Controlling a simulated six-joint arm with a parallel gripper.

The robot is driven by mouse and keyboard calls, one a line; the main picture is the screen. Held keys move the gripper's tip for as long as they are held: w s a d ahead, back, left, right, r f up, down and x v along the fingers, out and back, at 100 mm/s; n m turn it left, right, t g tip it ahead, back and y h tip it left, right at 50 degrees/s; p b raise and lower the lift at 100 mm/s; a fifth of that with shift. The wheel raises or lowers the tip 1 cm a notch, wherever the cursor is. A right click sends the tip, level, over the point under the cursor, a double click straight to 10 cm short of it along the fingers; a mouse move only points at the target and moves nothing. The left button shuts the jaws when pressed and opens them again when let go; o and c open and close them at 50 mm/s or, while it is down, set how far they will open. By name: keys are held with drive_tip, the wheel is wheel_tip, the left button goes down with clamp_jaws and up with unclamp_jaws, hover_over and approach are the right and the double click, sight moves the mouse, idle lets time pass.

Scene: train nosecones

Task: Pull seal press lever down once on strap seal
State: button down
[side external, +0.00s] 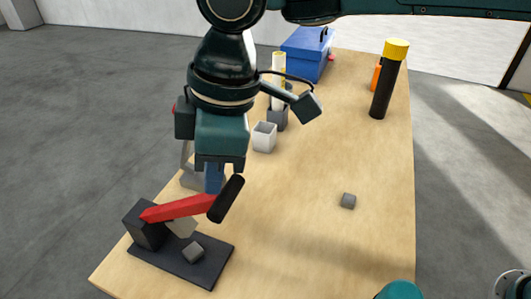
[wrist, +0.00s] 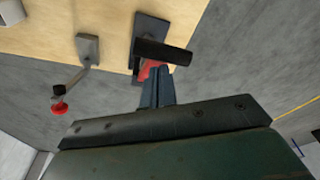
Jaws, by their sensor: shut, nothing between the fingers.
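The seal press stands at the near left of the table, with a dark base plate (side external: 168,262) and a dark block at its left end. Its red lever (side external: 178,208) reaches right from the block, rising slightly to a black handle (side external: 226,198). A small grey block (side external: 193,252), perhaps the strap seal, sits on the plate under the lever. My gripper (side external: 213,188) is shut and empty, fingers pointing down at the lever beside the handle; I cannot tell whether they touch. In the wrist view the fingertips (wrist: 157,72) overlap the red lever (wrist: 147,69), close to the black handle (wrist: 163,51).
A grey-based fixture (wrist: 88,49) with a rod and red knob (wrist: 60,107) stands beside the press. A white cup (side external: 264,137), blue box (side external: 306,55) and black cylinder with yellow cap (side external: 384,88) stand farther back.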

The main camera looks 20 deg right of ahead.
drive_tip(key=shift+f, duration=6.95)
drive_tip(key=shift+r, duration=9)
